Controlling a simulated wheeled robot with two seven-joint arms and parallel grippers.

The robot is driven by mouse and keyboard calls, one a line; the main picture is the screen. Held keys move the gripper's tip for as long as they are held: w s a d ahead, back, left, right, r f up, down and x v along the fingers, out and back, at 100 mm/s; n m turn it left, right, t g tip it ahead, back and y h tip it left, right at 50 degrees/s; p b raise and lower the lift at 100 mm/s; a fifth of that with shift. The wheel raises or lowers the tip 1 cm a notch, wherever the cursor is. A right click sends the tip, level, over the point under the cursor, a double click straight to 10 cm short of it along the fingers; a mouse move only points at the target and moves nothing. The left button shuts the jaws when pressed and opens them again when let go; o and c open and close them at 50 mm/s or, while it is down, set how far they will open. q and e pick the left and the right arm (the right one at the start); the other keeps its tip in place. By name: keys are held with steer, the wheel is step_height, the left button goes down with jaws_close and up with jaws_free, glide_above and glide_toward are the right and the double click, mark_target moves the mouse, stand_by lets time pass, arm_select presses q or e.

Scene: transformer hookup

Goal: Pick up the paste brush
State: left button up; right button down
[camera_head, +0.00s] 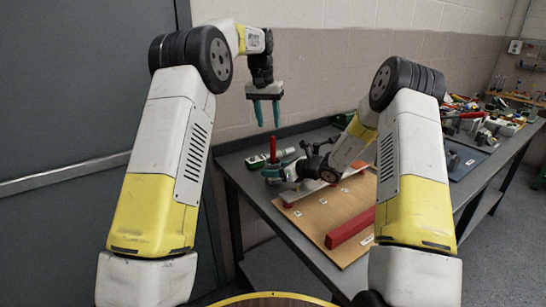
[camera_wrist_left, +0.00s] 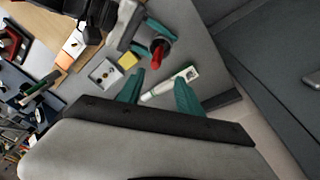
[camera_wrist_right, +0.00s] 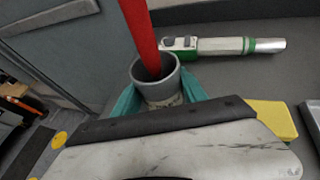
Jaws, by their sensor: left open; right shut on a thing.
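A red stick-like handle, which looks like the paste brush (camera_head: 273,149), stands upright in a grey round pot (camera_wrist_right: 155,78). The brush also shows in the right wrist view (camera_wrist_right: 139,30) and the left wrist view (camera_wrist_left: 157,50); its lower end is hidden inside the pot. My right gripper (camera_head: 273,174) is shut around the pot at the table's near left corner. My left gripper (camera_head: 267,126) is open and empty, pointing down above the brush's top, apart from it. In the left wrist view the brush shows beyond the left fingertips (camera_wrist_left: 159,79).
A white-and-green tool (camera_wrist_right: 225,46) lies on the grey table beside the pot. A yellow block (camera_wrist_right: 272,118) and a grey box with two dark spots (camera_wrist_left: 105,73) are nearby. A wooden board (camera_head: 318,213) with a red bar (camera_head: 350,227) lies on the table. The wall stands close behind.

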mark_target(273, 156)
arm_select(q)
step_height(273, 156, down, 11)
steer(key=w+d+m+t+h, duration=0.1)
steer(key=d+m+t, duration=0.1)
steer(key=m, duration=0.1)
steer(key=shift+r, duration=0.15)
stand_by(0.6)
steer(key=shift+d, duration=0.1)
steer(key=shift+c, duration=0.4)
jaws_close()
